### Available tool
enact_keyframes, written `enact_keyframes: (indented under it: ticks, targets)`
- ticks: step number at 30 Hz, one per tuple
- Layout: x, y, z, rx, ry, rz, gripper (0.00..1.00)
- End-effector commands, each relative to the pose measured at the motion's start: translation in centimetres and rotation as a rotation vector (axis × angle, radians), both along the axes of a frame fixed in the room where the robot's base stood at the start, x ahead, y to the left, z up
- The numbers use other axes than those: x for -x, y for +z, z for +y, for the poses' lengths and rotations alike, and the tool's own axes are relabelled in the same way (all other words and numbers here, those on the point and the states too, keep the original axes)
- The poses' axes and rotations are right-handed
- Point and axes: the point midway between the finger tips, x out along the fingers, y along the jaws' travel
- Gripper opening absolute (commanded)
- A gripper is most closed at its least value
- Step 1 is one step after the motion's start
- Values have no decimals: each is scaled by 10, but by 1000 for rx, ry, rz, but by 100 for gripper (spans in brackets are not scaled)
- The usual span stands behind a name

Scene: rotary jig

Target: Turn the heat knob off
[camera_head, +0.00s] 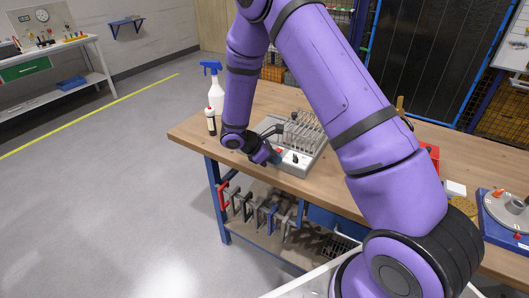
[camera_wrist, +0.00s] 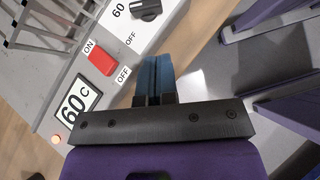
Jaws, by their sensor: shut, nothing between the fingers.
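A light-grey heating unit (camera_head: 287,168) with a rack of upright metal plates stands on the wooden bench. In the wrist view its panel shows a black knob (camera_wrist: 146,9) at the top edge, with 60 to its left and OFF below it. I cannot tell exactly where the knob points. A red switch (camera_wrist: 102,60) sits between ON and OFF labels, and a display (camera_wrist: 76,108) reads 60 C. My gripper (camera_wrist: 153,62) has its blue fingertips shut together and empty, below the knob and right of the switch. It also shows beside the unit's front in the head view (camera_head: 276,158).
Clamps (camera_head: 262,213) hang below the bench's front edge. My arm hides part of the bench. The floor to the left is clear.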

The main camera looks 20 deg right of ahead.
Motion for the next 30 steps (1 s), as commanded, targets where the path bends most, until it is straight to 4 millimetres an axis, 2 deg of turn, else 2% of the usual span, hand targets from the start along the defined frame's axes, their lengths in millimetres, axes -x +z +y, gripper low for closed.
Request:
enact_keyframes:
  ticks: [2, 6, 12, 30]
  targets:
    - [3, -9, -11, 0, -2, 2, 0]
    - [6, -7, -30, -1, -3, 0, 0]
    - [9, -7, -44, -1, -1, 0, 0]
    - [10, -6, -48, -1, 28, -1, 0]
